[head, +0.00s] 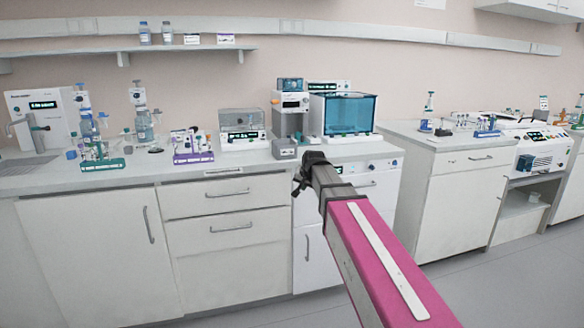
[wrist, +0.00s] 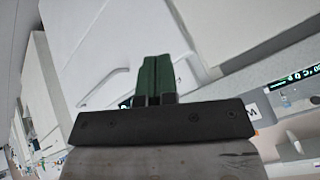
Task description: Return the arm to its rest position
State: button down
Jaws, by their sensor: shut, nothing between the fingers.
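My arm is stretched out from the lower right of the head view, a pink link ending in a grey and black wrist. My gripper (head: 303,182) is at its far end, in front of the lab bench at about counter height, and looks small and dark there. In the wrist view the two green fingers of my gripper (wrist: 154,78) are together, with nothing held between them. Pale cabinet surfaces show behind the fingers, tilted in the picture. I cannot tell the exact gap between the gripper and the bench front.
The bench counter (head: 120,178) carries a green tube rack (head: 102,165), a purple rack (head: 193,157) and a teal-windowed device (head: 348,114). A side cabinet (head: 462,190) stands right of the arm. A shelf (head: 180,48) runs above. The grey floor (head: 470,285) at lower right is clear.

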jog(key=s+d+f+n+g, duration=0.1)
jog(key=s+d+f, duration=0.3)
jog(key=s+f, duration=0.5)
jog(key=s+d+f+n+g+h, duration=0.1)
jog(key=s+d+f+g, duration=0.2)
jog(key=s+f, duration=0.6)
jog(key=s+d+f+n+g+h, duration=0.1)
jog(key=s+d+f+g, duration=0.2)
jog(key=s+d+f, duration=0.4)
notch_tip(320, 180, down, 2)
jog(key=shift+s+d+f, duration=0.1)
jog(key=shift+s+d, duration=0.05)
jog(key=shift+s, duration=0.85)
